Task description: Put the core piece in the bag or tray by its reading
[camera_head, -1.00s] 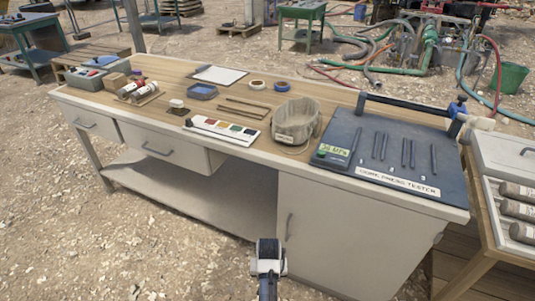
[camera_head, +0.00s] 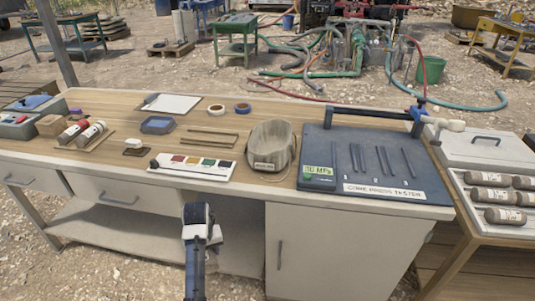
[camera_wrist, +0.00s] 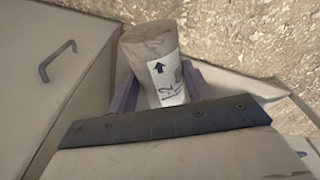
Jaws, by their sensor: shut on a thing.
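My gripper (camera_wrist: 160,88) is shut on a core piece (camera_wrist: 150,52), a grey-brown cylinder with a white label bearing a dark arrow and handwriting. In the head view my gripper (camera_head: 199,218) is in front of the workbench, below its top; the piece cannot be made out there. A beige bag (camera_head: 270,150) stands open on the bench beside the core press tester (camera_head: 405,165). The tester's green display (camera_head: 318,171) shows a reading in MPa, probably 70, but the digits are small. A tray (camera_head: 462,190) with several labelled cores is on the right-hand table.
The bench top (camera_head: 110,100) also holds a colour strip (camera_head: 192,167), tape rolls, a blue dish (camera_head: 157,125), a white sheet (camera_head: 171,103) and red-and-white cylinders (camera_head: 90,135). A white handled lid (camera_head: 487,143) lies behind the tray.

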